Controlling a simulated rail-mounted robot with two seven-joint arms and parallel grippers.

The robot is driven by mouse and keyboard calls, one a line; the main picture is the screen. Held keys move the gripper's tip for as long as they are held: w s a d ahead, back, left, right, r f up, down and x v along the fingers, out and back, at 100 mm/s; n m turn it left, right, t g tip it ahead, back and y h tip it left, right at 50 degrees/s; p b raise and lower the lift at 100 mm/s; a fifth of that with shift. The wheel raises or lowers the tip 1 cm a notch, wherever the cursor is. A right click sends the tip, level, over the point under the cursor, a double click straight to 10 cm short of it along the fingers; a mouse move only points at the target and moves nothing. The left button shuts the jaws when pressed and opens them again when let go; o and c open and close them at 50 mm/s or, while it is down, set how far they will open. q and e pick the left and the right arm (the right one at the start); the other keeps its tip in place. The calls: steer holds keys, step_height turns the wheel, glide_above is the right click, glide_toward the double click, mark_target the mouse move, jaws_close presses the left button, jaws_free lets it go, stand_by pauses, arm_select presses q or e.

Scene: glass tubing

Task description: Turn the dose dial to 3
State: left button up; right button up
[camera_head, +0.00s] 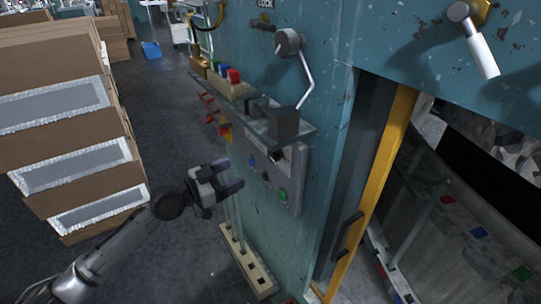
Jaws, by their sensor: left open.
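A grey control panel (296,190) is on the teal machine wall, in the middle of the head view. A small dark knob with a light face (277,154) sits on its upper part and may be the dose dial. Its numbers and pointer are too small to read. My left gripper (232,175), with purple fingertips, is open and empty, left of the panel and apart from the knob. My right gripper is not in view.
A shelf (262,118) with dark blocks juts out above the panel. A crank handle (305,72) hangs above it. A slotted rack (245,262) stands on the floor below. Stacked cardboard boxes (70,130) fill the left. A yellow-edged doorway (375,190) opens at right.

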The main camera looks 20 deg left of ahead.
mark_target(270, 157)
arm_select(q)
steer(key=p+x, duration=0.3)
steer(key=x, duration=0.9)
steer(key=shift+w, duration=0.1)
steer(key=shift+x, duration=0.8)
steer(key=shift+c, duration=0.7)
steer(key=c, duration=0.8)
